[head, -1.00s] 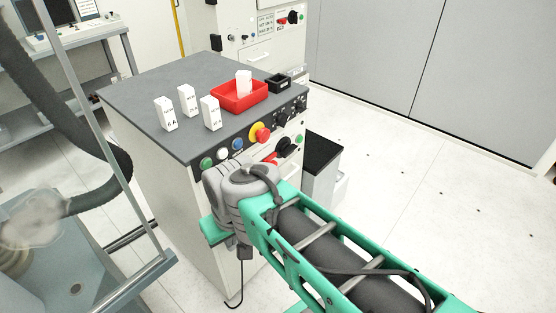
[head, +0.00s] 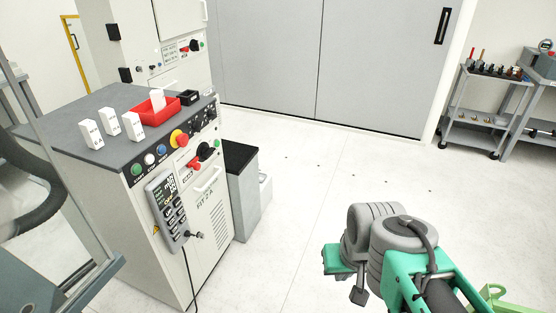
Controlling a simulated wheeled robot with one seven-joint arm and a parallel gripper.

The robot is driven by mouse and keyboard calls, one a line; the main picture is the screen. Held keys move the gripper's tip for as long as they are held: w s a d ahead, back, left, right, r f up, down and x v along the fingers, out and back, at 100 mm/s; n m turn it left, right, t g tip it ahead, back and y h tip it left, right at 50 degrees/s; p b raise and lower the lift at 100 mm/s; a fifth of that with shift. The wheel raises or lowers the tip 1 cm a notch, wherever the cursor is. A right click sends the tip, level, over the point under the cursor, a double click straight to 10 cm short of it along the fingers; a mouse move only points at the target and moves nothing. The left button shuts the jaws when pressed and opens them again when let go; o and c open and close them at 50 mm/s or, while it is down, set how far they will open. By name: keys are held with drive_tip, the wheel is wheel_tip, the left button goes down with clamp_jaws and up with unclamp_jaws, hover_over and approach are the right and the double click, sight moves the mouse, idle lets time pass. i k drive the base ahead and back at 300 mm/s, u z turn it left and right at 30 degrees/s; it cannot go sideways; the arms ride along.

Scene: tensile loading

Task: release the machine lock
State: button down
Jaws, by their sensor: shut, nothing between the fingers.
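The machine cabinet (head: 205,232) stands at left with a control panel on its front. A red mushroom button on a yellow ring (head: 179,139) sits on the upper panel. Below it are a red-handled switch (head: 193,166) and a black rotary knob (head: 206,151). No part is labelled as the lock legibly. A grey handheld keypad (head: 168,207) hangs on the front. My gripper (head: 358,292) is at lower right, small and partly hidden by my wrist, shut and empty. It is over the floor, well right of the cabinet and touching nothing.
A red tray (head: 147,119), white blocks (head: 91,133) and a small black box (head: 188,97) are on the cabinet top. A low black-topped unit (head: 240,157) stands at its right. The floor (head: 300,190) between cabinet and arm is clear. Trolleys stand far right.

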sight(193, 163)
drive_tip(key=z, duration=0.05)
drive_tip(key=k, duration=0.1)
drive_tip(key=u, duration=0.1)
drive_tip(key=i, duration=1.25)
drive_tip(key=u, duration=1.3)
drive_tip(key=i, duration=0.95)
drive_tip(key=u, duration=0.8)
